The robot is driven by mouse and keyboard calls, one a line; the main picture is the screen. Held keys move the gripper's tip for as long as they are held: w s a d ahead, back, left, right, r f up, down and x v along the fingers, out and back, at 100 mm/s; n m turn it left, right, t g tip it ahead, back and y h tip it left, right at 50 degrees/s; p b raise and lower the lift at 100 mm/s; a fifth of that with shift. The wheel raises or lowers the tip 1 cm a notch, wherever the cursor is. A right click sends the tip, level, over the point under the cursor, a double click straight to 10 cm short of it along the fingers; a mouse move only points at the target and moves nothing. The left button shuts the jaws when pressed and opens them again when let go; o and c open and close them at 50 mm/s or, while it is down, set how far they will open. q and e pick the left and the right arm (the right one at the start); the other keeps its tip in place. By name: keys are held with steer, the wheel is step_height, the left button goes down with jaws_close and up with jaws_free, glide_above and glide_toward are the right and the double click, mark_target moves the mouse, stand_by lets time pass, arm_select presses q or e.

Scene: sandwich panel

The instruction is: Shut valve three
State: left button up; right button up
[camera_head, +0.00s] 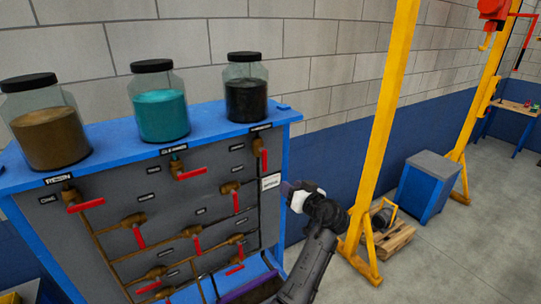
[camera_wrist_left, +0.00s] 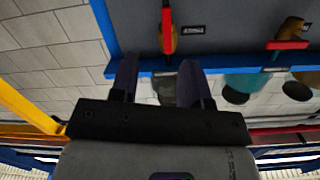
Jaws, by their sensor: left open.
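The grey valve panel (camera_head: 130,205) has a blue frame and several brass valves with red lever handles. The labels are too small to read, so I cannot tell which is valve three. The top right valve (camera_head: 257,147), below the dark jar, has its red handle hanging down. The valve below the teal jar (camera_head: 178,170) has its handle nearly level. My left gripper (camera_head: 287,188) is beside the panel's right edge. In the left wrist view the open, empty fingers (camera_wrist_left: 158,72) are apart, with a red handle (camera_wrist_left: 167,30) beyond them. My right gripper is not in view.
Jars of brown (camera_head: 50,135), teal (camera_head: 162,115) and dark (camera_head: 246,98) contents stand on the blue top shelf (camera_head: 205,128). A yellow post (camera_head: 383,130), a pallet (camera_head: 388,236) and a blue cabinet (camera_head: 428,185) stand to the right. Grey floor between them is clear.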

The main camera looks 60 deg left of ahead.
mark_target(265, 163)
arm_select(q)
steer(key=a+n+p, duration=0.1)
steer(key=a, duration=0.3)
steer(key=a+r+n+p, duration=0.1)
steer(key=a+p, duration=0.1)
steer(key=a, duration=0.2)
steer(key=a+n+y+p, duration=0.1)
steer(key=a, duration=0.3)
steer(key=shift+s+a+r, duration=0.1)
steer(key=shift+s+r, duration=0.15)
steer(key=shift+r, duration=0.05)
steer(key=shift+a+f+p, duration=0.1)
steer(key=shift+a+p, duration=0.2)
steer(key=shift+a, duration=0.5)
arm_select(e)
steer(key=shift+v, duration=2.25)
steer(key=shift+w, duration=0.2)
arm_select(q)
jaws_close()
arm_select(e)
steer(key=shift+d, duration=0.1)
